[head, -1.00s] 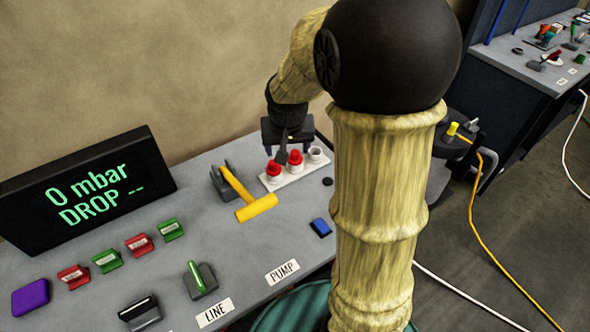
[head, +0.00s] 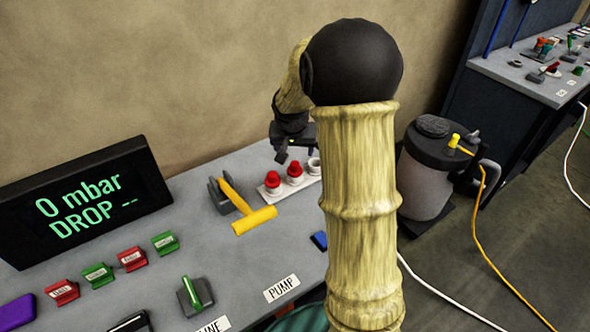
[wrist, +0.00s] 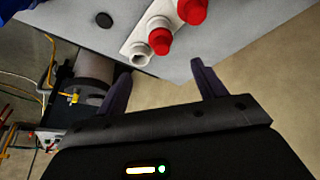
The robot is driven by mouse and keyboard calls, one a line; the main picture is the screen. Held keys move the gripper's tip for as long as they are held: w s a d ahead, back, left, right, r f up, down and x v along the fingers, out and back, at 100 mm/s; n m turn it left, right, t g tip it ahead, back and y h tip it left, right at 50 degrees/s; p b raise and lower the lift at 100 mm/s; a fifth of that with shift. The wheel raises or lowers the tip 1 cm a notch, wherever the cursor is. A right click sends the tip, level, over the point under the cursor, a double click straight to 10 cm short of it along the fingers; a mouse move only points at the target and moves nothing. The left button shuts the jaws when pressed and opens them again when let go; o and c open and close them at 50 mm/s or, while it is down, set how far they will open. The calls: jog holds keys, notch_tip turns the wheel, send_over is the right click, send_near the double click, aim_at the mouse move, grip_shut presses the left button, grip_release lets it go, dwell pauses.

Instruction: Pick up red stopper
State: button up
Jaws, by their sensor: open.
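Two red stoppers stand upright on a white rack (head: 271,192) on the grey bench: a left one (head: 273,180) and a right one (head: 294,170). At the rack's right end is an open white holder (head: 314,164) without a stopper. My gripper (head: 281,156) is above and behind the rack, apart from the stoppers. In the wrist view my gripper (wrist: 160,75) is open and empty, its two fingers spread. The nearer red stopper (wrist: 159,41) and the farther one (wrist: 192,10) lie beyond the fingertips.
A yellow-handled lever (head: 254,220) stands left of the rack. A pressure display (head: 85,200) reads 0 mbar. A blue block (head: 319,240) lies in front. A lidded jar (head: 425,180) with hoses stands right of the bench. The wall (head: 200,70) is close behind.

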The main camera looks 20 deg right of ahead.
aim_at(295, 164)
jog(key=p+x, duration=0.1)
jog(key=x, duration=0.6)
jog(key=shift+w+f, duration=0.1)
jog(key=shift+f, duration=0.15)
jog(key=shift+p+x, duration=0.8)
jog(key=shift+x, duration=1.7)
jog(key=shift+w, duration=0.1)
jog(key=c, duration=1.1)
jog(key=shift+o, duration=0.2)
notch_tip(295, 164, up, 10)
jog(key=shift+r+b, duration=0.15)
jog(key=shift+b, duration=0.55)
